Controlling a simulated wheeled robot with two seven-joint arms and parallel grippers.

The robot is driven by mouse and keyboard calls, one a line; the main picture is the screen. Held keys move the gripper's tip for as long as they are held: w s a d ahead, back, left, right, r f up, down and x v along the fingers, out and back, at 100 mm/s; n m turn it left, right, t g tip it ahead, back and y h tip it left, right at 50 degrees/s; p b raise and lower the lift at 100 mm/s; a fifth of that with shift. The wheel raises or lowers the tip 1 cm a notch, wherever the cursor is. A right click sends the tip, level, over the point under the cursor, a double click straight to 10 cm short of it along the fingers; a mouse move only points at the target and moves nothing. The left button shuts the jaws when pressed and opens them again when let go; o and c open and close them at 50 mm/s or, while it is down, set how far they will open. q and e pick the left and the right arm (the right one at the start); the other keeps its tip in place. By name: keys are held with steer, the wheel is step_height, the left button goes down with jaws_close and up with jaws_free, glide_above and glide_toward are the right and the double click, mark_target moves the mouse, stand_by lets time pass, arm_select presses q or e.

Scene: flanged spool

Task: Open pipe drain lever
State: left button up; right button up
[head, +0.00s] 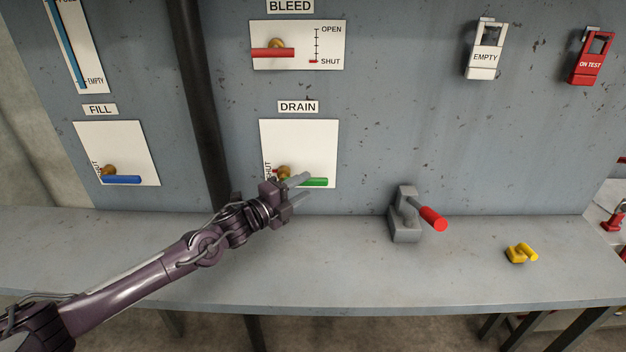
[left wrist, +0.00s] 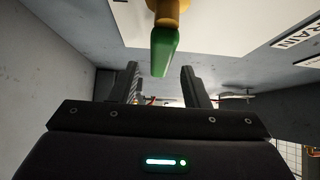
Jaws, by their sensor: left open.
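The green drain lever (head: 314,182) lies horizontally on its brass valve, pointing right, on the white plate (head: 322,140) under the DRAIN label (head: 298,107). The word SHUT shows at the plate's left edge. My left gripper (head: 302,187) is at the lever and hides part of it and of the valve. In the left wrist view the open gripper (left wrist: 160,85) has one finger on each side, with the green lever (left wrist: 164,48) ahead between their lines. I cannot tell whether the fingers touch it. My right gripper is not in view.
A blue FILL lever (head: 122,180) is to the left and a red BLEED lever (head: 272,53) above. A dark vertical pipe (head: 203,100) runs between the plates. A grey block with a red handle (head: 432,218) and a yellow piece (head: 521,252) stand on the bench (head: 340,270).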

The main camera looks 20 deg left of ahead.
mark_target(310, 184)
arm_select(q)
steer(key=shift+p+x, duration=0.3)
steer(key=shift+x, duration=1.8)
jaws_close()
